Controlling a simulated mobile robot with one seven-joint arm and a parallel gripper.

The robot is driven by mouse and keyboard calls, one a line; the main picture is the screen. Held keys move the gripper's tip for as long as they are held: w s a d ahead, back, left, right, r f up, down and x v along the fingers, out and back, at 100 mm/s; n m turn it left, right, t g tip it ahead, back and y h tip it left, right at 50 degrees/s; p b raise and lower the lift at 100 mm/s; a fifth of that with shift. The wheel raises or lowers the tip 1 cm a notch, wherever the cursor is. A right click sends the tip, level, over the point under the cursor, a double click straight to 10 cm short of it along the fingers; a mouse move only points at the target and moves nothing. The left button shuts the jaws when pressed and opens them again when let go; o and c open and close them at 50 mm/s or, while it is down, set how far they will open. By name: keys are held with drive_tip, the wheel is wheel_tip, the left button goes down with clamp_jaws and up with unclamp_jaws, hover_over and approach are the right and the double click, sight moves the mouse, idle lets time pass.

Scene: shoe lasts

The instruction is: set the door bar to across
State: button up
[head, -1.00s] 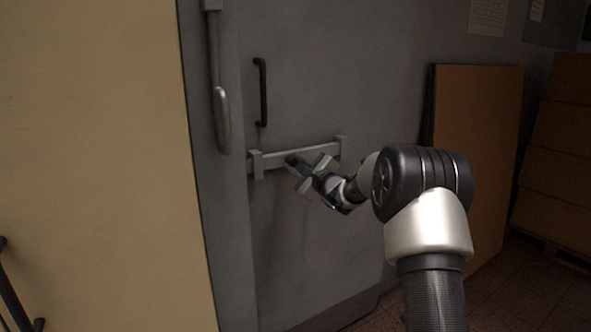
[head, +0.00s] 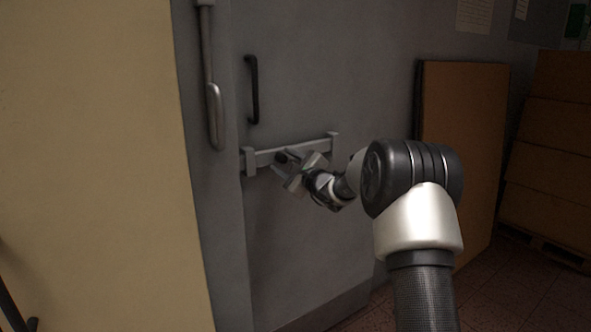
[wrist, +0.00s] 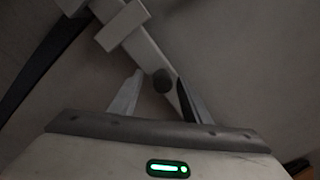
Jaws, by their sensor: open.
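The door bar (head: 308,145) is a pale grey bar lying roughly level on the grey door, running between a left bracket (head: 249,162) and a right bracket (head: 333,144). In the wrist view the bar (wrist: 144,45) runs diagonally through a bracket (wrist: 122,25), and a dark round knob (wrist: 163,82) stands on it. My gripper (head: 287,164) is at the bar, nearer its left bracket. In the wrist view my gripper (wrist: 158,80) is open, with one finger on each side of the knob. I cannot tell whether the fingers touch it.
A dark upright handle (head: 253,90) is above the bar, and a grey lever (head: 214,115) hangs to its left. A cream panel (head: 95,150) fills the left. A brown board (head: 462,150) leans at right, beside stacked boxes (head: 548,150).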

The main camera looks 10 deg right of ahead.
drive_tip(key=v, duration=1.7)
drive_tip(key=shift+p, duration=0.4)
drive_tip(key=shift+a, duration=0.15)
